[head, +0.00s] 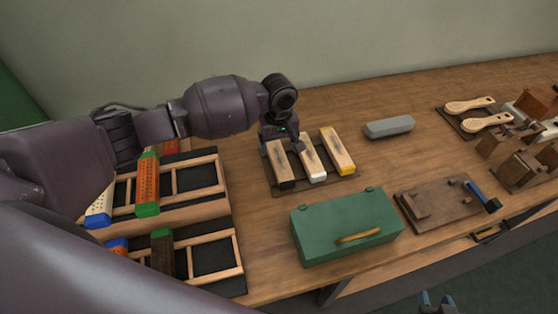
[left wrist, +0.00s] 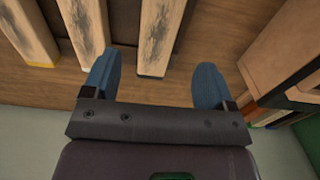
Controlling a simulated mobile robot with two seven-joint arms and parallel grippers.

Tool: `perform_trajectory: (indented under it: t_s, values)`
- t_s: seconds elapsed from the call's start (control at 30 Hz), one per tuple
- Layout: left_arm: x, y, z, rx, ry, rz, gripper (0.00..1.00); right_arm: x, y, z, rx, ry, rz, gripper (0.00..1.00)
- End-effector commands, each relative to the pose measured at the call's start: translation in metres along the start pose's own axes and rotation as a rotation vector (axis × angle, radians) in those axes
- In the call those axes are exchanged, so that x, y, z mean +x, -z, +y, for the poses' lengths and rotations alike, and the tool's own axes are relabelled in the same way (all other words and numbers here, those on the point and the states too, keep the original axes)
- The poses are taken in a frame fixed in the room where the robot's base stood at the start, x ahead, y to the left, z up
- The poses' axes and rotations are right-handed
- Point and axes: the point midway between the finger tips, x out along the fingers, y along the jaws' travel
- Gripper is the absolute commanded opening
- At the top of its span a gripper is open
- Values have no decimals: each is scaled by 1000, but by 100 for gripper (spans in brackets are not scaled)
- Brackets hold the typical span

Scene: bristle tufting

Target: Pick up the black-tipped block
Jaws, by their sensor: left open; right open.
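The black-tipped block (head: 284,170) is a pale wooden bar with a dark smudge on top and a black end. It lies leftmost of three bars on a dark tray (head: 330,186). My left gripper (head: 279,143) is open over its far end. In the left wrist view, the open fingers (left wrist: 157,64) are on either side of the line of the black-tipped block (left wrist: 158,32), which shows beyond them; I cannot tell any contact. My right gripper (head: 436,297) is open at the bottom edge, far from the blocks, with only its fingertips showing.
A white-tipped block (head: 313,160) and a yellow-tipped block (head: 338,152) lie close to the right. A green toolbox (head: 345,228) stands in front. Wooden racks (head: 207,205) with coloured bars stand left. A grey case (head: 389,127) lies to the right, with clear table around it.

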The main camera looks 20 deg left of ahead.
Motion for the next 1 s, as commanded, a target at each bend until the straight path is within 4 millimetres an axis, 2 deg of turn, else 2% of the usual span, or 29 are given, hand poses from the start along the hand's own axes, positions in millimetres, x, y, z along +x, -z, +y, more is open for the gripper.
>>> perform_trajectory:
  t_s: [0.1, 0.37, 0.6, 0.7, 1.0]
  values:
    - [16, 0, 0, -1, 1, -1, 79, 2, -4, 0, -1, 0, -3, 43]
    - [32, -1, 0, 0, 0, 1, 79, 1, -9, 0, -1, -1, -9, 43]
    - [65, -4, 2, 0, 2, -1, 79, 2, -20, 0, 0, -1, -22, 43]
    - [74, -4, 2, -1, 1, 0, 79, 3, -22, -1, 0, -1, -25, 43]
    - [77, -3, 2, 0, 0, 1, 79, 4, -21, -1, 2, 0, -22, 43]
